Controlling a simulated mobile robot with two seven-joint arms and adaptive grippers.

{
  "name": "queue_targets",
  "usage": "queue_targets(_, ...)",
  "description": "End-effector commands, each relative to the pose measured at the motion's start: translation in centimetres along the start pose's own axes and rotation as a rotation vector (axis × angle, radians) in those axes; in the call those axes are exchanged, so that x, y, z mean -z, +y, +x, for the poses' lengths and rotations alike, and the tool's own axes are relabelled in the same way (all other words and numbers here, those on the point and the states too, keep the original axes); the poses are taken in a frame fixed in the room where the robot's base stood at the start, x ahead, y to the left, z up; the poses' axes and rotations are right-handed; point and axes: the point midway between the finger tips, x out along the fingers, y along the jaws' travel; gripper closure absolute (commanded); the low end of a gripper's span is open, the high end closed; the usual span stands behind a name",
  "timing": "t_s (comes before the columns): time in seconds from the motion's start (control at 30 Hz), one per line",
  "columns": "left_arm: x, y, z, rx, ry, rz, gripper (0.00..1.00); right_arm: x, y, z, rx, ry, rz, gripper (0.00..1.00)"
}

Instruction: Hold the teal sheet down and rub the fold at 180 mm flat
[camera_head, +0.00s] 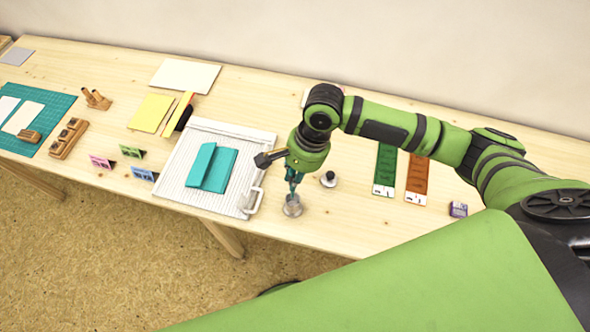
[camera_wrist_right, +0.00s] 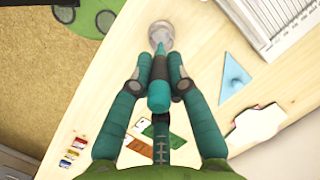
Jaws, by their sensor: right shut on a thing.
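The teal sheet (camera_head: 222,170) lies on the white ribbed board (camera_head: 186,193) in the head view. A crease runs along it, and its left part stands a little proud of the right part. Whether the piece touches the table is unclear. My left gripper is not in view. The fold's 180 mm mark is not readable.
A round piece with a dark knob (camera_head: 328,180) stands right of the gripper. Small coloured cards (camera_head: 143,174) stand left of the board. Green (camera_head: 385,165) and orange (camera_head: 418,175) strips lie to the right.

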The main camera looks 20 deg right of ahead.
Motion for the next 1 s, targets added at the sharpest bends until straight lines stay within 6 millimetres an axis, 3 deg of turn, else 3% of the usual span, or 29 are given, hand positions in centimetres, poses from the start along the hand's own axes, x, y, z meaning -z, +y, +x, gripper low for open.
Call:
queue_targets(0.6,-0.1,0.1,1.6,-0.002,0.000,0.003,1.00,1.1,0.6,4.6,0.000,0.000,0.001,1.00)
queue_targets(1.0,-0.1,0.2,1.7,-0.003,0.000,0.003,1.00,1.2,0.7,5.3,0.001,0.000,0.000,1.00)
